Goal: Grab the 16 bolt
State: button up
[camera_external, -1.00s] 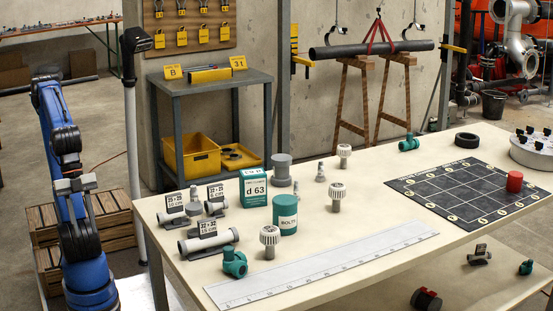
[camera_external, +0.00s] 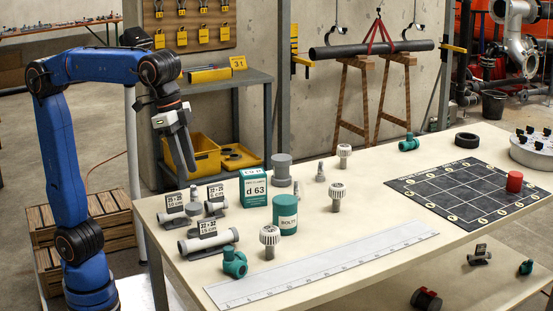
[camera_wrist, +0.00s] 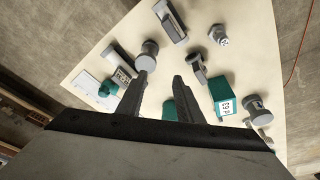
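Three pale bolts with knurled heads stand on the table in the external view: one at the front (camera_external: 269,236), one in the middle (camera_external: 337,192) and one farther back (camera_external: 343,152). Smaller grey bolts stand at the back (camera_external: 321,172) and near the left end (camera_external: 194,202). No number 16 is legible on any of them, so I cannot tell which is the 16 bolt. My gripper (camera_external: 186,155) hangs above the table's left end, pointing down, apart from everything. In the wrist view its two fingers (camera_wrist: 162,92) are spread with a gap and nothing between them.
A teal BOLTS can (camera_external: 285,215), a teal d 63 box (camera_external: 254,188), a grey flanged cylinder (camera_external: 281,170), labelled pipes (camera_external: 208,241) and a teal fitting (camera_external: 234,262) crowd the left half. A long ruler (camera_external: 325,265) lies in front. A black grid mat (camera_external: 440,190) lies right.

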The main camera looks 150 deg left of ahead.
jog(key=w+a+r+n+g, duration=0.1)
jog(key=a+n, duration=0.1)
jog(key=a, duration=0.6)
jog(key=w+a+r+n, duration=0.1)
jog(key=a+r, duration=0.1)
jog(key=a, duration=0.5)
jog(key=n+g, duration=0.1)
jog(key=n, duration=0.3)
send_near(296, 181)
jog(key=f, duration=0.4)
jog(key=a+f, duration=0.1)
jog(key=f, duration=0.1)
jog(key=shift+w+f, duration=0.1)
jog(key=shift+w, duration=0.15)
jog(key=shift+s+a+f, duration=0.1)
jog(key=shift+a+f, duration=0.1)
jog(key=shift+f, duration=1.1)
jog(key=shift+s+a+f, duration=0.1)
jog(key=shift+a+f, duration=0.1)
jog(key=shift+f, duration=1.15)
grip_shut()
